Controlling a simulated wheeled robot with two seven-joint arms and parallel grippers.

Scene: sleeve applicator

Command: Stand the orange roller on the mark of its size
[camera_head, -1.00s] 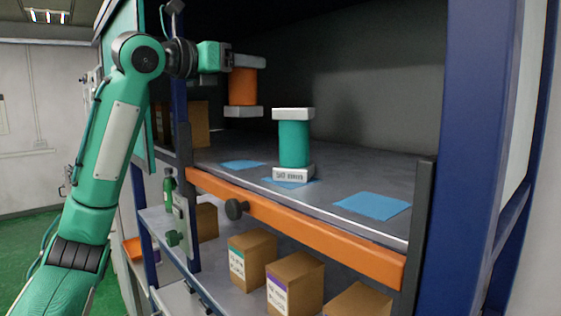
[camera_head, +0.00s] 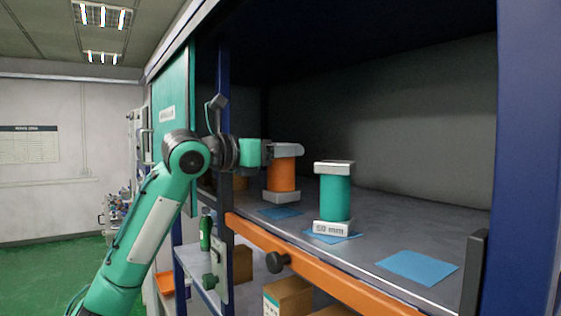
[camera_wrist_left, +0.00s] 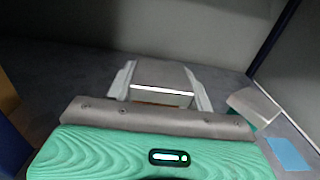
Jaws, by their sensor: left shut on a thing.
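The orange roller (camera_head: 283,175), with grey end caps, is upright in my left gripper (camera_head: 290,151), which is shut on its upper end. Its lower cap is close above or just behind the left blue mark (camera_head: 280,213); I cannot tell whether it touches the shelf. In the left wrist view the roller's grey top cap (camera_wrist_left: 160,75) shows between the fingers, and its body is mostly hidden. A teal roller (camera_head: 336,198) labelled "60 mm" stands on the middle blue mark (camera_head: 350,237). The right blue mark (camera_head: 417,267) is bare. My right gripper is not in view.
A blue post closes the right side. Cardboard boxes (camera_head: 288,298) and a green bottle (camera_head: 206,232) are on the lower shelf. The shelf's back right is clear.

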